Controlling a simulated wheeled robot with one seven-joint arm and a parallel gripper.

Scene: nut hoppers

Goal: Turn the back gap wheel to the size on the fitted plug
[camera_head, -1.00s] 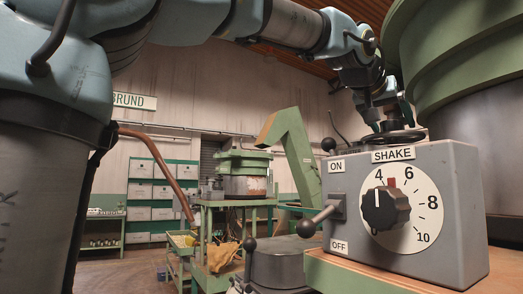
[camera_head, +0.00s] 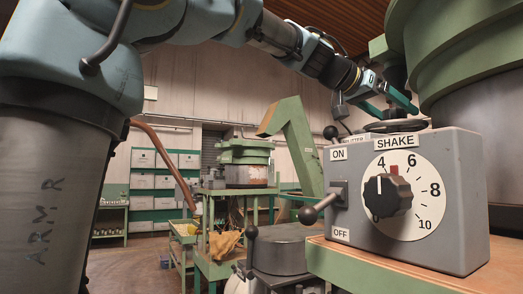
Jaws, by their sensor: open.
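A dark round wheel (camera_head: 395,126) shows edge-on just behind the top of the grey control box; I cannot tell whether it is the back gap wheel, and no size marks on it are readable. My gripper (camera_head: 388,106) is open, with two green fingers spread just above and behind the box, close to the wheel. I cannot tell whether the fingers touch the wheel. A label partly hidden behind the box (camera_head: 400,131) ends in "LITTER". No fitted plug can be made out.
The control box (camera_head: 355,232) carries a SHAKE dial (camera_head: 388,195) and an ON/OFF lever (camera_head: 322,207). A large green hopper bowl (camera_head: 470,60) stands close at right. A green slanted post (camera_head: 293,140) and another machine (camera_head: 245,165) stand behind.

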